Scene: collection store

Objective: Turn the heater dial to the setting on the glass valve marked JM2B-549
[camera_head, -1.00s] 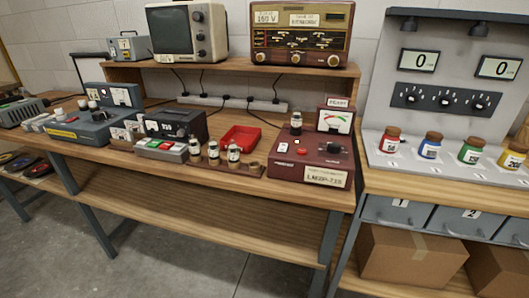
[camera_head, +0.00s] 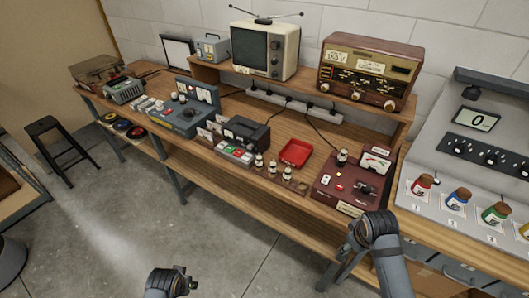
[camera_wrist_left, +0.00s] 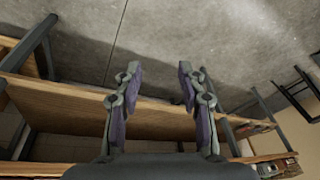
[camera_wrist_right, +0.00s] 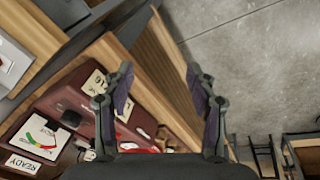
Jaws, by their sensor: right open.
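A dark red tester (camera_head: 325,195) with a black dial (camera_head: 366,188) and a meter (camera_head: 374,164) stands on the bench, right of centre in the head view. A small valve (camera_head: 342,157) stands upright on its back part. Several similar glass valves (camera_head: 272,168) stand in a rack to its left. No marking JM2B-549 is readable. The tester also shows in the right wrist view (camera_wrist_right: 62,92). My right gripper (camera_wrist_right: 158,72) is open and empty, in front of the bench near the tester. My left gripper (camera_wrist_left: 158,72) is open and empty, over the floor before the bench.
A red tray (camera_head: 295,153) lies behind the rack. A grey panel station (camera_head: 440,190) with several capped jars is at the right. The floor before the bench is clear; a black stool (camera_head: 55,130) stands left.

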